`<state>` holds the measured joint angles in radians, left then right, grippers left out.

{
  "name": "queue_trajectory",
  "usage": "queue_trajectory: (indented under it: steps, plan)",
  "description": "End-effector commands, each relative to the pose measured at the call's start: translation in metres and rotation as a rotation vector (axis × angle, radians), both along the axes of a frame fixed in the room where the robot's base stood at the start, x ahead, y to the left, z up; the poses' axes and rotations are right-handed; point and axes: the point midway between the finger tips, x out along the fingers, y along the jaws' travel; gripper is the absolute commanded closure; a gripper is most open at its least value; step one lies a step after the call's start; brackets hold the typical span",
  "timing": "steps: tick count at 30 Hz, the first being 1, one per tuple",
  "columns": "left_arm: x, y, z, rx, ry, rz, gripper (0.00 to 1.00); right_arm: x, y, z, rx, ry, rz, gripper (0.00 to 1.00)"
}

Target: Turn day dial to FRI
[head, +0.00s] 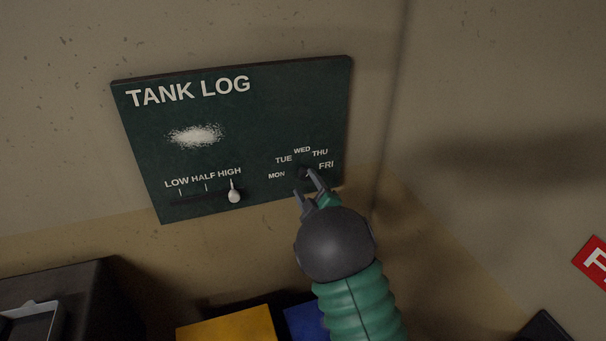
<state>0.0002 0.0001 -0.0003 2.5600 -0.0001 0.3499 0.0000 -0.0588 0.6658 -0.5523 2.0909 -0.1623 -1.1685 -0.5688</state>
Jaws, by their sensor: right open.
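The dark green TANK LOG board (225,115) is on the wall, slightly tilted in the head view. The day dial (303,173) sits at its lower right, under a ring of labels MON, TUE, WED, THU and FRI. The FRI label (326,165) is at the right end of the ring. My right gripper (306,182) is open at the dial, with its fingers apart. The fingers cover much of the dial, so I cannot tell where its pointer stands or whether they touch it. My left gripper is not in view.
A slider with a pale knob (234,196) stands at HIGH on the board's lower left. Below are a dark box (75,285), a yellow object (228,326) and a blue object (303,322). A red sign (592,262) is at the right edge.

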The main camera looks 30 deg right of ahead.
Motion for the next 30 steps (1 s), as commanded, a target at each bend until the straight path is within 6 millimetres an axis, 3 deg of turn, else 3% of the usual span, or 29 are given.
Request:
queue_trajectory:
  steps: [6,15,28,30]
  plan:
    - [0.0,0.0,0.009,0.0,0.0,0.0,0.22,0.03,-0.014,-0.002,0.005,0.002,-0.003,0.44]
    - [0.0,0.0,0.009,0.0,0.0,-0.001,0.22,0.034,-0.011,-0.001,0.002,0.001,-0.002,0.44]
    - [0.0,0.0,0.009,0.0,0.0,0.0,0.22,0.034,-0.01,-0.002,0.004,0.003,0.001,1.0]
    - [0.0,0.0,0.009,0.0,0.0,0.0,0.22,0.034,-0.009,-0.003,0.004,0.004,0.002,1.0]
